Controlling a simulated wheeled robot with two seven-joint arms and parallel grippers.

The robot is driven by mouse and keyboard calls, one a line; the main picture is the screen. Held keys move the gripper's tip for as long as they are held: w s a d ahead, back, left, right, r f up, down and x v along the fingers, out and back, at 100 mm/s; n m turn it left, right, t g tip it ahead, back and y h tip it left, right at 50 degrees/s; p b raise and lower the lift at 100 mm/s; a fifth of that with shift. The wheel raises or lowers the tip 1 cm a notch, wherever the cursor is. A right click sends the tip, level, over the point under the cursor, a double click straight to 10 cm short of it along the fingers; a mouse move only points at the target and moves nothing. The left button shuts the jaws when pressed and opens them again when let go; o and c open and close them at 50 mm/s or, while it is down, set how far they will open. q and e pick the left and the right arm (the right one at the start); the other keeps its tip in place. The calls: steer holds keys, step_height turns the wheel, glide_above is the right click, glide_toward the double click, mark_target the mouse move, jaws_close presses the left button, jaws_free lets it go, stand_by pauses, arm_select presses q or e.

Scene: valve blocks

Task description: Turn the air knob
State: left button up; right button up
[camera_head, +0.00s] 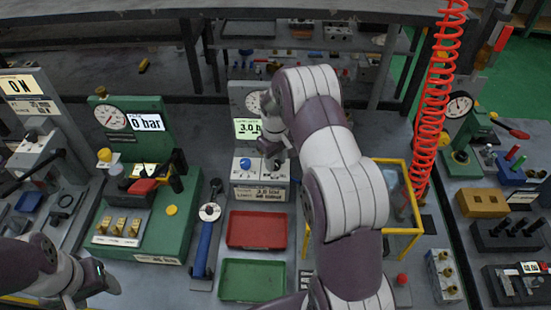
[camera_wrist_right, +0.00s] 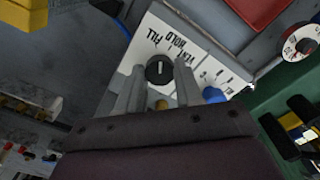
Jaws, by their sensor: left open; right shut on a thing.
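A small valve block (camera_head: 262,192) stands at the centre, with a blue knob (camera_head: 245,165) on its left and a black knob on its right. A screen (camera_head: 247,128) behind it reads about 3.0 bar. My right gripper (camera_head: 276,160) is over the right side of the block and mostly hides the black knob. In the right wrist view the black knob (camera_wrist_right: 160,70), with a white pointer line, sits between my two fingers, which are shut on it; labels FILL, HOLD and VENT surround it. The blue knob (camera_wrist_right: 213,95) is beside one finger. My left gripper (camera_head: 103,282) is open and empty at lower left.
A green block (camera_head: 178,235) with a 0 bar screen (camera_head: 146,123) stands left. A red tray (camera_head: 257,230) and a green tray (camera_head: 252,280) lie in front. A yellow frame (camera_head: 408,232) and red coiled hose (camera_head: 432,100) are right of my arm.

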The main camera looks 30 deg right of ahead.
steer(key=m, duration=0.5)
steer(key=shift+m, duration=0.4)
stand_by(0.4)
steer(key=o, duration=1)
steer(key=shift+o, duration=0.2)
steer(key=shift+r, duration=0.1)
step_height(320, 180, up, 8)
steer(key=shift+f+b, duration=0.2)
steer(key=shift+b, duration=0.5)
step_height(320, 180, up, 4)
steer(key=r+p, duration=0.1)
steer(key=p, duration=0.2)
glide_above(276, 163)
